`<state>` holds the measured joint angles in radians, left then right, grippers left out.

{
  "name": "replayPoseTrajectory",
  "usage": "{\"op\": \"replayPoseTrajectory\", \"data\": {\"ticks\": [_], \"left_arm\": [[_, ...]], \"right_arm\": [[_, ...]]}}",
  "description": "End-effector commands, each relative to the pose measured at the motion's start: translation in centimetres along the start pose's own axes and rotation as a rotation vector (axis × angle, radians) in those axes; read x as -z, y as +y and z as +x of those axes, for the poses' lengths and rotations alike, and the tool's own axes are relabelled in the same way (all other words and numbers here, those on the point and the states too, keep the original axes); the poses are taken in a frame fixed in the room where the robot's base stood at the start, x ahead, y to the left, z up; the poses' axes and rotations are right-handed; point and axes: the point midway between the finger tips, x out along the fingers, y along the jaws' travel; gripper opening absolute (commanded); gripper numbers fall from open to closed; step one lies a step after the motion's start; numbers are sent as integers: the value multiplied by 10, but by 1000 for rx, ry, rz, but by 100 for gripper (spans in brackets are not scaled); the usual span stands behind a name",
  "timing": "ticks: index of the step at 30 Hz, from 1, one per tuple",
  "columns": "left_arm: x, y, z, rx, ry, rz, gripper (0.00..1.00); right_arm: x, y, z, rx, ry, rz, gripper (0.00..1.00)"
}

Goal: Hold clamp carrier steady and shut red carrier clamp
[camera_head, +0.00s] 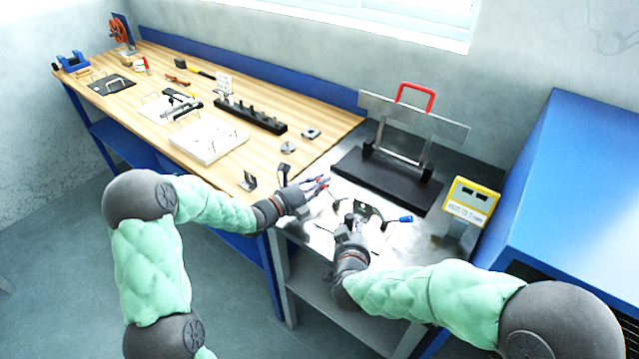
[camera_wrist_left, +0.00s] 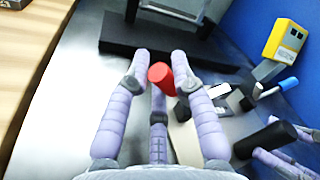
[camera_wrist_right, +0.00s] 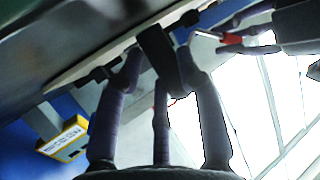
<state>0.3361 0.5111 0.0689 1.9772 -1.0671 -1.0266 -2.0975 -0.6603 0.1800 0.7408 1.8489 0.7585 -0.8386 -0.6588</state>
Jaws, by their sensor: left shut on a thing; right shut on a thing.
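The red clamp handle (camera_wrist_left: 160,73) is between the fingertips of my left gripper (camera_wrist_left: 162,62) in the left wrist view. It also shows in the head view (camera_head: 323,182) and the right wrist view (camera_wrist_right: 231,38). My left gripper (camera_head: 316,186) is shut on it, above the metal table. My right gripper (camera_head: 358,215) is lower and to the right, shut on a black grip of the clamp carrier (camera_wrist_right: 158,50). In the left wrist view this black grip (camera_wrist_left: 265,140) is at the right.
Behind stands a black base (camera_head: 388,178) with an upright metal frame and a red bar on top (camera_head: 415,94). A yellow box device (camera_head: 470,203) is at right, near a blue-handled tool (camera_head: 405,219). The wooden bench (camera_head: 215,95) at left holds trays and tools.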

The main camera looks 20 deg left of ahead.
Motion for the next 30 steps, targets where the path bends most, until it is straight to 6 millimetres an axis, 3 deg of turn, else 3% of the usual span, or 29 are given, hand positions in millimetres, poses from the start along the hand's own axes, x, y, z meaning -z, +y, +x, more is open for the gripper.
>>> {"op": "replayPoseTrajectory", "data": {"ticks": [30], "left_arm": [[14, -51, 14, -191, 153, 757, 0]], "right_arm": [[-1, 0, 0, 1, -2, -4, 0]]}}
